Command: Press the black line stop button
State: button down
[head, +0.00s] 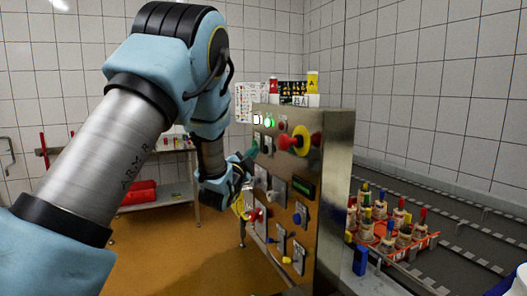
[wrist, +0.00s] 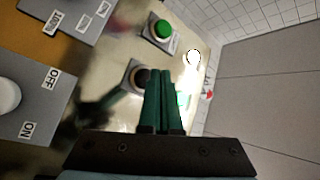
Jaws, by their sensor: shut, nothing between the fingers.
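The control panel (head: 325,190) stands in front of me as a metal box with several buttons, switches and lamps. In the wrist view, the black button (wrist: 142,77) sits on a grey plate, partly hidden behind my fingertips. My gripper (wrist: 161,72) is shut and empty, its green fingers together and pointing at the panel just beside and over the black button. Whether the tips touch the button cannot be told. In the head view, my gripper (head: 249,155) is at the panel's upper left, and the black button is hard to make out there.
A green button (wrist: 161,29) on its own plate and a lit white lamp (wrist: 194,57) are close to the fingertips. A red mushroom button on yellow (head: 298,141) sits at the panel's upper right. An ON/OFF plate (wrist: 35,100) is at left. A conveyor (head: 440,230) with an orange tray (head: 425,243) is behind.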

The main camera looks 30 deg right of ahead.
jog(key=shift+d+f, duration=0.1)
jog(key=shift+d, duration=0.05)
jog(key=shift+d+b, duration=0.25)
jog(key=shift+b, duration=0.25)
jog(key=shift+s+d+b, duration=0.15)
jog(key=shift+d+b, duration=0.2)
jog(key=shift+d, duration=0.2)
dwell(0.6)
dwell(0.4)
jog(key=shift+a+b, duration=0.55)
jog(key=shift+a, duration=0.4)
jog(key=shift+w+a+b, duration=0.2)
jog(key=shift+a+b, duration=0.35)
jog(key=shift+a, duration=0.7)
jog(key=shift+w+a+b, duration=0.2)
jog(key=shift+a+b, duration=0.35)
jog(key=shift+a, duration=0.65)
